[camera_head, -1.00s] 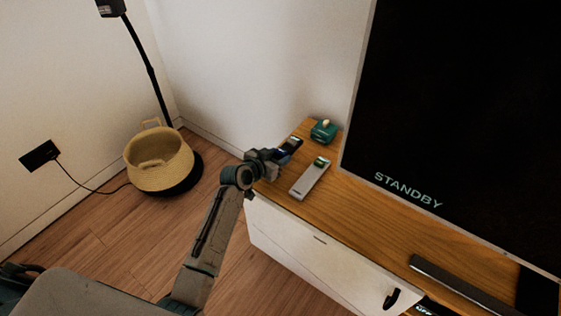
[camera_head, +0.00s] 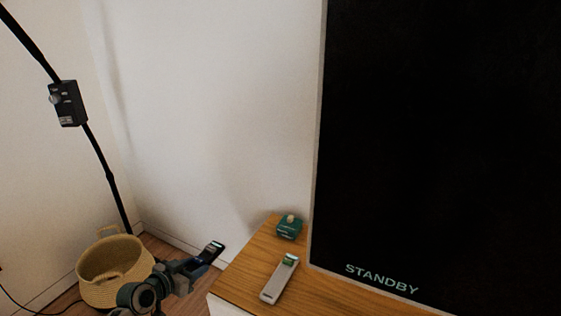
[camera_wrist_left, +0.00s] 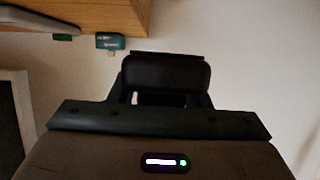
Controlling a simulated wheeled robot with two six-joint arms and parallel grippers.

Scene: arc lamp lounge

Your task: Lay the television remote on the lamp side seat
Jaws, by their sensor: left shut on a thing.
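My left gripper (camera_head: 197,263) is shut on a dark, slim remote (camera_head: 211,250) with a small pale-green patch at its far end. It holds the remote clear of the cabinet, off its left end. In the left wrist view a dark rounded block (camera_wrist_left: 166,73) sits at the jaws and looks like the held remote. A second, silver-grey handset (camera_head: 279,280) with a green patch lies on the wooden cabinet top (camera_head: 245,272). I cannot read which of them is marked for the television. The lamp side seat is not in view. My right gripper is not in view.
A small teal box (camera_head: 289,228) stands at the cabinet's back corner. The large screen (camera_head: 440,140) reads STANDBY. A woven basket (camera_head: 115,270) stands on the floor by the lamp's black pole (camera_head: 108,175), which carries a control box (camera_head: 67,104).

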